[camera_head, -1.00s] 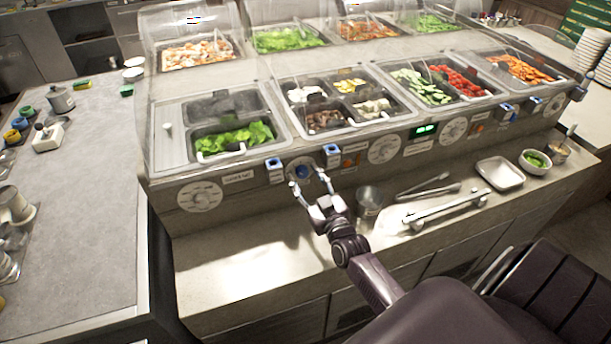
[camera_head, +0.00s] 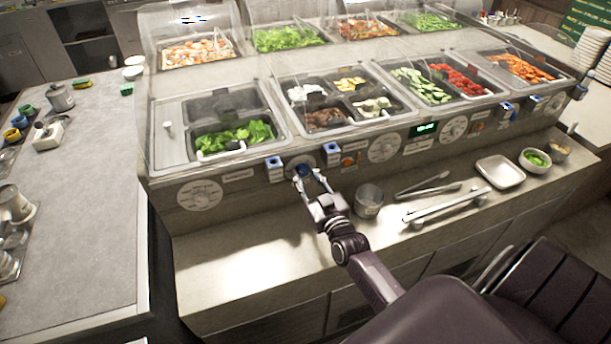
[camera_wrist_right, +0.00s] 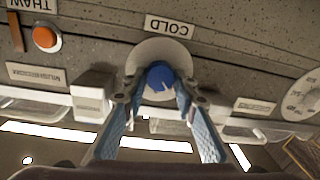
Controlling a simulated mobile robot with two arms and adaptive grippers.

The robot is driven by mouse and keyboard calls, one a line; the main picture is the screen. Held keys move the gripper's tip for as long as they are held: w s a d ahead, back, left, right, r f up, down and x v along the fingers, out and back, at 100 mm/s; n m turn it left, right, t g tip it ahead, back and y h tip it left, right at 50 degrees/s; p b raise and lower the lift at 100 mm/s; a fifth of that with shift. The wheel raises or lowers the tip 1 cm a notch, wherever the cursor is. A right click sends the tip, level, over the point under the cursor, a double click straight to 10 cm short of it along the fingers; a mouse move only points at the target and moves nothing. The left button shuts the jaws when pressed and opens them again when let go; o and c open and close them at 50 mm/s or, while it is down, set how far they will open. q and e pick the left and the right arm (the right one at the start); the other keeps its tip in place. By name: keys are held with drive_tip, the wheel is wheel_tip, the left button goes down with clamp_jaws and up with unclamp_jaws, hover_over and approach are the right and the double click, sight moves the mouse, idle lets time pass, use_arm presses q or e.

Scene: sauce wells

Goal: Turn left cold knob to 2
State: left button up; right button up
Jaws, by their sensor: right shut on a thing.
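The cold knob is blue and sits on a pale round dial on the counter's front panel, in the head view (camera_head: 303,170) and in the wrist view (camera_wrist_right: 159,74). A COLD label (camera_wrist_right: 170,27) shows upside down by the dial in the wrist view. My right gripper (camera_head: 311,179) is shut on the knob, with one finger on each side. Its blue-padded fingers (camera_wrist_right: 160,88) also show in the wrist view. The dial's numbers and the knob's exact setting are too small or hidden to read. My left gripper is not in view.
A metal cup (camera_head: 369,200) stands on the ledge close to the right of my gripper. Tongs (camera_head: 425,187) and a white tray (camera_head: 500,172) lie farther right. An orange button (camera_wrist_right: 46,37) is near the knob. The ledge to the left is clear.

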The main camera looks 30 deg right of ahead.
drive_tip(key=m, duration=0.4)
drive_tip(key=shift+b, duration=0.4)
drive_tip(key=shift+f+m+b, duration=0.1)
drive_tip(key=shift+m+b, duration=0.25)
drive_tip(key=shift+m, duration=1.75)
drive_tip(key=o, duration=1.2)
drive_tip(key=shift+c, duration=0.2)
drive_tip(key=s+a, duration=0.2)
drive_tip(key=s, duration=0.9)
drive_tip(key=shift+s+f, duration=0.2)
drive_tip(key=shift+s, duration=0.2)
